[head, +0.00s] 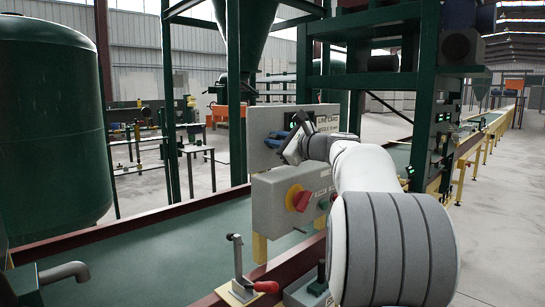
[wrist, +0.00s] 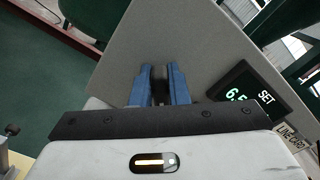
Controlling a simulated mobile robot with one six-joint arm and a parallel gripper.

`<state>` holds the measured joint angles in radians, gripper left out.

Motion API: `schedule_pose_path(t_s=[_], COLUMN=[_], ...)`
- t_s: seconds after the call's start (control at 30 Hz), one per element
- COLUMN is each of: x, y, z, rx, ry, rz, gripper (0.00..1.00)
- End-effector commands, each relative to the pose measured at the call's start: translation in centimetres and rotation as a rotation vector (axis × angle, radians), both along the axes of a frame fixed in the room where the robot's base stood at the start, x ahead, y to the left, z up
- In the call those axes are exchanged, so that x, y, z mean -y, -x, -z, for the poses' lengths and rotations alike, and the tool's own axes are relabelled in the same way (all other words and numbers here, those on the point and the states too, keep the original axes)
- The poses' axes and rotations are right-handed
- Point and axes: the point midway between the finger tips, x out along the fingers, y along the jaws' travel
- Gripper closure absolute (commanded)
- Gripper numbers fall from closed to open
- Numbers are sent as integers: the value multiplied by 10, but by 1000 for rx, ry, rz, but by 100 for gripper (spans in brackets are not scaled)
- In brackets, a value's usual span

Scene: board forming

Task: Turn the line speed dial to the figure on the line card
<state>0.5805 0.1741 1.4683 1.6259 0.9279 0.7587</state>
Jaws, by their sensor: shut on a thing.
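The grey dial panel (head: 262,122) stands upright beside the green belt. My gripper (head: 276,139) is against its face, and its blue fingers (wrist: 158,86) are shut on the dark line speed dial (wrist: 159,92). The dial is mostly hidden between the fingers, and its pointer cannot be seen. A black display (wrist: 245,94) marked SET shows green digits that begin like 6.5; the rest is cut off by my gripper body. The line card (head: 327,122) is on the panel's right side, partly behind my wrist; its figure is too small to read. Its heading shows in the wrist view (wrist: 291,137).
Below is a grey box with a red rotary switch (head: 298,198) on a yellow plate. A lever clamp with a red handle (head: 264,287) stands in front. A green tank (head: 50,125) is at left, and a green steel frame (head: 426,90) rises close at right.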

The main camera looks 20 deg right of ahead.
Motion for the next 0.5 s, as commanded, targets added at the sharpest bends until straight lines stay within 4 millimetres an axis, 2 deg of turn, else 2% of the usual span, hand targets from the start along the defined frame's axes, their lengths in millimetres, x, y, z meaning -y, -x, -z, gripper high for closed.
schedule_pose_path(t_s=[0.03,0.5], x=[-1,-4], y=[0,0], z=[11,16], rx=[12,161], ry=[43,462], rz=[-4,-6], gripper=[100,100])
